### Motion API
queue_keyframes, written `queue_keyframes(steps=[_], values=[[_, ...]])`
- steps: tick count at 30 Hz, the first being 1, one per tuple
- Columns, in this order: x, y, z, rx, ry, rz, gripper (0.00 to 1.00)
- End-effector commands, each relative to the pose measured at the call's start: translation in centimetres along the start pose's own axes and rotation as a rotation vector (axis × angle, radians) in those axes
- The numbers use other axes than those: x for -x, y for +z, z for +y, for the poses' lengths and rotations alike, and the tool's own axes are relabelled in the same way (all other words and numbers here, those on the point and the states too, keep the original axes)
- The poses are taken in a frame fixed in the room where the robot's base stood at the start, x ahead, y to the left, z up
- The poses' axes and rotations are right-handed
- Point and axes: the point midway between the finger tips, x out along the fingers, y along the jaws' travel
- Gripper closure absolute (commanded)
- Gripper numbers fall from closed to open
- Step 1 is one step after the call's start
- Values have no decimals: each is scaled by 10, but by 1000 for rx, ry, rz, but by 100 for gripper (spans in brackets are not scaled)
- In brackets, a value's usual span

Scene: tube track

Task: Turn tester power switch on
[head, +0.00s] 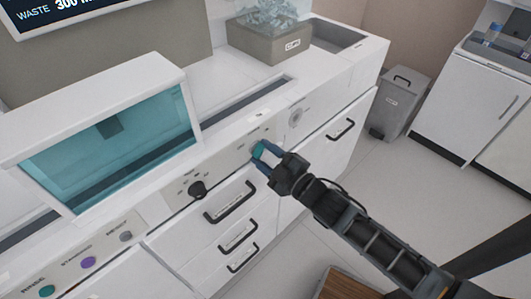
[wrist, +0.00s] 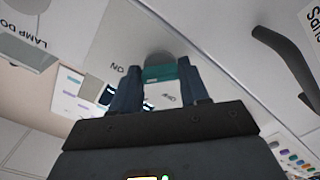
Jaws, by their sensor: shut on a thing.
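The tester's power switch shows as a teal handle (head: 258,149) on the pale front panel of the white bench unit. In the wrist view the teal switch handle (wrist: 160,73) lies between my two fingers, in front of a grey round base. My gripper (head: 262,157) is shut on this handle at the panel. The fingers (wrist: 160,85) appear on both sides of it. An upside-down "ON" mark is left of the handle in the wrist view, and a pale label is between the fingers. The exact switch angle is hard to tell.
A black knob (head: 197,190) and drawers with dark handles (head: 231,202) are left of and below my gripper. A grey round dial (head: 295,116) is to the right. A teal-windowed box (head: 110,150) stands on the bench. A grey bin (head: 402,100) stands on open floor.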

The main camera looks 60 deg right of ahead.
Motion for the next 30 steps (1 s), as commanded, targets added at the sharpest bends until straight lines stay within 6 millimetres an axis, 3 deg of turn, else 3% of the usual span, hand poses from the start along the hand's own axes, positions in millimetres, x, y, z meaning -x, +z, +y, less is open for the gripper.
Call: queue_keyframes(steps=[19,20,27,30], values=[[1,1,-1,-51,-2,-3,86],[1,1,-1,-51,-2,-3,53],[0,1,-1,-50,-1,-1,31],[0,0,0,-49,-1,-1,30]])
